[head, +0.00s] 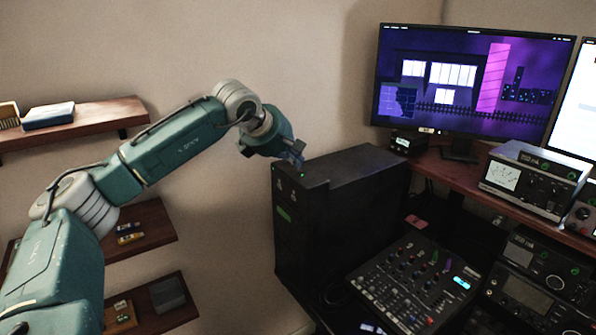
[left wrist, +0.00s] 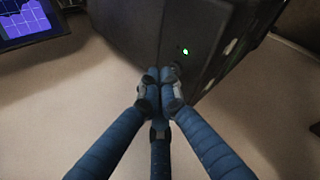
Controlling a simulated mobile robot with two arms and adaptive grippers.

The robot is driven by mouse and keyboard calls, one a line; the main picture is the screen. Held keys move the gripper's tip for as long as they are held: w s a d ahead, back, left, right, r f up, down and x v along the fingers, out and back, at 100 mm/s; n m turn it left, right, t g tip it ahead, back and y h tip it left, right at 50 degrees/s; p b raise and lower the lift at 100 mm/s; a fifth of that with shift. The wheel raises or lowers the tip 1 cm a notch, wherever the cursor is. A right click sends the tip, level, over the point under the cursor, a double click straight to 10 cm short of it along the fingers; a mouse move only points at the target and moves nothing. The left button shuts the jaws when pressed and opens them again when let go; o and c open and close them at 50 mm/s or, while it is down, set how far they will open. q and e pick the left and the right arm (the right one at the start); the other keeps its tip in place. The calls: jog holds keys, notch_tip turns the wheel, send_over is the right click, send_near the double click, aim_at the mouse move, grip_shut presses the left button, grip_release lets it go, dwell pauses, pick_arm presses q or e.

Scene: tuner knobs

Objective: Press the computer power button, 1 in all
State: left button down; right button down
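The black computer tower (head: 340,205) stands in the middle of the head view. A small green light (head: 303,175) shows near its top front edge. In the left wrist view the tower (left wrist: 140,35) fills the top middle, and the green-lit power button (left wrist: 185,51) sits on its panel. My left gripper (head: 298,160) is at the tower's top front corner. In the left wrist view its blue fingers (left wrist: 160,80) are shut together, empty, just below the green light. I cannot tell whether the fingertips touch the tower. My right gripper is in neither view.
A monitor (head: 470,80) stands on the wooden desk (head: 450,170) to the right. A mixer (head: 415,280) and radio units (head: 535,180) are right of the tower. Wall shelves (head: 100,115) are at left.

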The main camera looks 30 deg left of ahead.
aim_at(296, 169)
pick_arm(q)
jog(key=shift+f, duration=0.3)
dwell(0.5)
dwell(0.4)
jog(key=shift+r+p, duration=0.35)
jog(key=shift+r, duration=0.4)
notch_tip(296, 169, up, 5)
jog(key=p, duration=0.4)
dwell(0.6)
